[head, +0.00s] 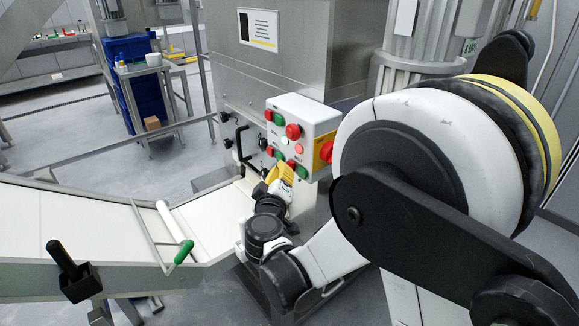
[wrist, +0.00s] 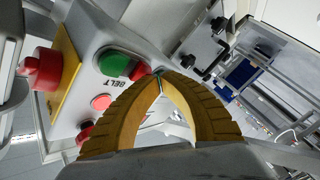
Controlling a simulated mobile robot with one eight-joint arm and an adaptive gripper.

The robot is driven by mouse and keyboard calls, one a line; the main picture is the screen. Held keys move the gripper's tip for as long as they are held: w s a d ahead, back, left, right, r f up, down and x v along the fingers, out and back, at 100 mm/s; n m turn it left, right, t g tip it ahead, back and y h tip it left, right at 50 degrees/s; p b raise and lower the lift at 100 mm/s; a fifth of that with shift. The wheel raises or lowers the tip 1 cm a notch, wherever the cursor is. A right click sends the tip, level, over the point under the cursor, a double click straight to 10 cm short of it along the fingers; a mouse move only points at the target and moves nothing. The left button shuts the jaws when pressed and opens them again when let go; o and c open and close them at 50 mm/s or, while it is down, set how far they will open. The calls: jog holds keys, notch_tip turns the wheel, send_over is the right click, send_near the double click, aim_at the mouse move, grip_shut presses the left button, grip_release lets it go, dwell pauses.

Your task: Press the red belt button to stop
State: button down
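The red belt button (wrist: 141,72) sits beside a green button (wrist: 113,64) by the word BELT on the white control box (head: 317,117). My gripper (wrist: 161,76) has yellow ribbed fingers with their tips together, and nothing shows between them. In the wrist view the tips are right by the red belt button and partly cover it. I cannot tell whether they touch it. In the head view my gripper (head: 279,174) is low in front of the box's lower buttons and hides part of that area.
A red mushroom button (head: 327,151) on a yellow plate is on the box's right side. Another big red button (head: 293,131) and a lit red lamp (head: 299,148) are on its front. A white conveyor (head: 100,216) runs in from the left. A black handle (head: 241,146) is left of the box.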

jog(key=shift+s+a, duration=0.25)
jog(key=shift+a, duration=0.1)
jog(key=shift+a, duration=0.1)
jog(key=s+a, duration=0.1)
jog(key=a, duration=0.1)
jog(key=s+a, duration=0.1)
jog(key=a, duration=0.1)
jog(key=shift+s+b, duration=0.3)
jog(key=shift+s, duration=0.1)
dwell(0.4)
